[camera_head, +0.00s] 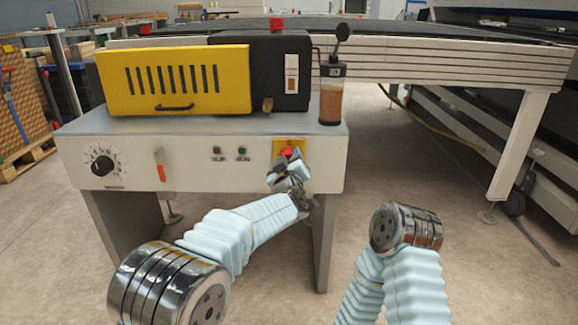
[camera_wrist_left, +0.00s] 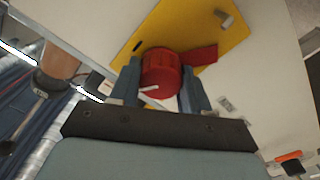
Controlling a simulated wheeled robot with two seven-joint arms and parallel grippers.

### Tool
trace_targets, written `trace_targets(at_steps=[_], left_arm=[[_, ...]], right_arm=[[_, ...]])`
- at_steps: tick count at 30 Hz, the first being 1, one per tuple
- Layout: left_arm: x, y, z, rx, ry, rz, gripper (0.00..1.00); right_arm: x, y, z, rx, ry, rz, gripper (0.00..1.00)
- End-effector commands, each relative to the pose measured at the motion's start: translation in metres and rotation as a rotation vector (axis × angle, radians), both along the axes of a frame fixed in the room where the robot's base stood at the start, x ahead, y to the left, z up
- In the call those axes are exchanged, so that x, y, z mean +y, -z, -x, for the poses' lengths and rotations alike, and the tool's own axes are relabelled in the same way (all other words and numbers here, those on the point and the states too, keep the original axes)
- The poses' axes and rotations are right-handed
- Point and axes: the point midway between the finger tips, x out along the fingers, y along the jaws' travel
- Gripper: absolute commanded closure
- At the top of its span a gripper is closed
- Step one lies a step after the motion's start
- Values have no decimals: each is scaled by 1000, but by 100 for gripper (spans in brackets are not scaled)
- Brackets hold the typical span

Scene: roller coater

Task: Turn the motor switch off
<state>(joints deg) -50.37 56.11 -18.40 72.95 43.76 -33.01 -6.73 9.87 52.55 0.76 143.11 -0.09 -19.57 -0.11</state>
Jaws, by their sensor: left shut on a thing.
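The motor switch is a red rotary knob (camera_wrist_left: 161,72) on a yellow plate (camera_wrist_left: 190,28), with a white mark on its face. In the head view the switch (camera_head: 288,152) is on the right of the machine's front panel, partly hidden by my gripper. My left gripper (camera_head: 287,166) is in front of it. In the left wrist view my left gripper (camera_wrist_left: 160,85) has one finger on each side of the red knob, shut on it. My right arm shows at the lower right, but its gripper is not visible.
The front panel also has a black dial (camera_head: 102,165), an orange-red lever (camera_head: 160,166) and two small buttons. A yellow cover (camera_head: 173,80) and a bottle with brown liquid (camera_head: 331,95) stand on top.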

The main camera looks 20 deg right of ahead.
Motion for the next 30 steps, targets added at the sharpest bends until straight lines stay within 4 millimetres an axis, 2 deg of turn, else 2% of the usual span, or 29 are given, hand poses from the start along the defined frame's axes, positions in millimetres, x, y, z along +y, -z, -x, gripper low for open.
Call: trace_targets(at_steps=[3,15,30], left_arm=[[1,2,-1,28,-2,107,84],[2,1,-1,114,-2,407,84],[3,0,-1,155,-3,546,84]], right_arm=[[0,10,-1,-2,2,0,57],[-1,29,-2,-7,5,2,57],[-1,36,-2,-9,6,3,57]])
